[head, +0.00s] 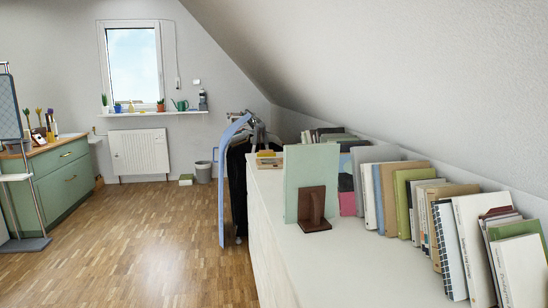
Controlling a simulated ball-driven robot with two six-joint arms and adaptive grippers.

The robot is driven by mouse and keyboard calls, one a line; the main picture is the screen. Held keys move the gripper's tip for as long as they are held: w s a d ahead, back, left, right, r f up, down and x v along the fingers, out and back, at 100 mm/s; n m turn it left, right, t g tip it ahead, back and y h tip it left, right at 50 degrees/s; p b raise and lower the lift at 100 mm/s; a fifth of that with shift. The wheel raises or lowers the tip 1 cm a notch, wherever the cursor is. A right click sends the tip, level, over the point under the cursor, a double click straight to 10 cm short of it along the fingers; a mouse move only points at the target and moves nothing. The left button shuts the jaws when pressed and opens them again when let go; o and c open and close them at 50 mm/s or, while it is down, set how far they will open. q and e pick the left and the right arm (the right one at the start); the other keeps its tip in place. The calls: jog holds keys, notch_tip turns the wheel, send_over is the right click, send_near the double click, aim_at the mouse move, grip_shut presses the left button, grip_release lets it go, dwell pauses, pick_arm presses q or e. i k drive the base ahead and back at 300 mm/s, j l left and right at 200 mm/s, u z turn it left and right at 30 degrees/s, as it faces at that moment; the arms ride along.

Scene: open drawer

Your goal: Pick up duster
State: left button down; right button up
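I cannot make out a duster for certain in the head view. Several thin upright items with coloured tops, some brush-like, stand on the green cabinet (62,180) at the left, too small to tell apart. Neither of my grippers shows in this view.
A white shelf unit (352,262) runs along the right, its top carrying a row of books (390,190) and a brown bookend (313,208). Beyond its far end are a blue panel (229,185) and dark hanging cloth. The wooden floor (150,240) is clear to the radiator (139,152).

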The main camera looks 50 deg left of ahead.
aim_at(261, 153)
jog(key=k+j, duration=0.1)
jog(key=j, duration=0.45)
jog(key=j+z, duration=0.2)
jog(key=j, duration=0.75)
jog(key=j+z, duration=0.25)
jog(key=j, duration=0.75)
jog(key=j+z, duration=0.2)
jog(key=j, duration=0.75)
jog(key=k, duration=0.05)
